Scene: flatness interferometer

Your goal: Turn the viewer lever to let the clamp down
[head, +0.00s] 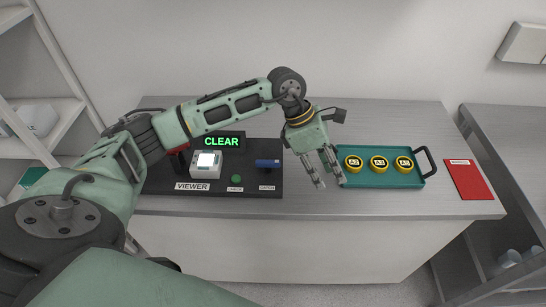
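The viewer (206,172) is a pale box with a lit white top, on a dark base plate (262,189) at the left of the bench. The blue lever (267,162) lies sideways at the right of this plate, above a small label. A dark part with red (177,151) left of the viewer is partly hidden by my arm; I cannot tell whether it is the clamp. My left gripper (329,182) is open and empty, pointing down to the right of the lever and apart from it, at the teal tray's left end. My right gripper is not in view.
A display (222,142) behind the viewer reads CLEAR in green. A green button (236,179) sits left of the lever. The teal tray (385,182) holds three yellow-rimmed discs (379,164). A red mat (469,181) lies at the bench's right. Shelves stand at both sides.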

